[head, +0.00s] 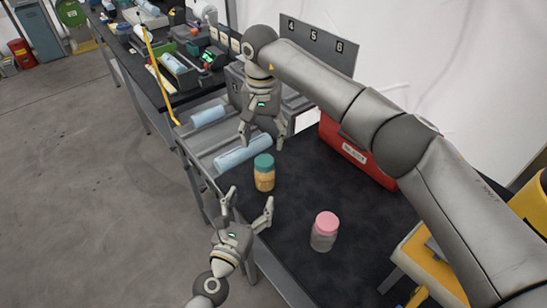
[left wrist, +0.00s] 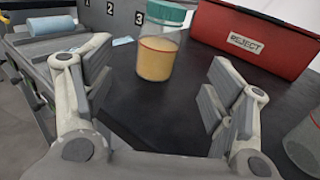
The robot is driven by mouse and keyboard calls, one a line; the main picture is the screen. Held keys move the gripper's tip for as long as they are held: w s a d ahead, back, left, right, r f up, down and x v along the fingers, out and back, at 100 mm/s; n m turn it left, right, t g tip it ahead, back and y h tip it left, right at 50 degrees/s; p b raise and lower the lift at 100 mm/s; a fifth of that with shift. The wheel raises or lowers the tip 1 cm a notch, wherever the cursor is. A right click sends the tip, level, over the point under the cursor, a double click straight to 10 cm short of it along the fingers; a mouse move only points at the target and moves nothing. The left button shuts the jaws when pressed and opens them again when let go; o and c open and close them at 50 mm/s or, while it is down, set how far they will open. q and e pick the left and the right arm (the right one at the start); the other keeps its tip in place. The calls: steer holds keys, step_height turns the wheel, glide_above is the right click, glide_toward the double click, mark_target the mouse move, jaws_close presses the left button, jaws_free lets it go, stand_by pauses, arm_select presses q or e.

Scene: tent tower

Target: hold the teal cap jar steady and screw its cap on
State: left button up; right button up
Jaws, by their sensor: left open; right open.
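The teal cap jar (head: 264,179) stands upright on the black table and holds yellow-orange contents. Its teal cap (head: 264,161) sits on top; I cannot tell how tight it is. The jar also shows in the left wrist view (left wrist: 158,58), ahead of and between the fingers. My left gripper (head: 248,200) is open and empty, low near the table's edge, with its fingers pointing toward the jar but apart from it. My right gripper (head: 262,139) is open above and just behind the cap, not visibly touching it.
A pink-capped jar (head: 325,231) stands on the table to the right. A red reject bin (head: 354,150) is behind, partly hidden by my right arm. A blue roll (head: 243,153) lies on the grey rack behind the jar. The black table (head: 290,200) between the jars is clear.

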mark_target(261, 179)
arm_select(q)
steer(key=shift+w+r, duration=0.1)
steer(key=shift+w, duration=0.05)
arm_select(e)
steer(key=shift+w+r, duration=0.1)
steer(key=shift+r, duration=0.05)
arm_select(q)
steer(key=shift+s+r, duration=0.1)
steer(key=shift+s, duration=0.15)
arm_select(e)
steer(key=shift+s+r, duration=0.1)
steer(key=shift+s, duration=0.15)
arm_select(q)
steer(key=x, duration=1.1)
arm_select(e)
steer(key=shift+w, duration=0.1)
arm_select(q)
steer(key=shift+c, duration=0.2)
jaws_close()
arm_select(e)
steer(key=m, duration=0.9)
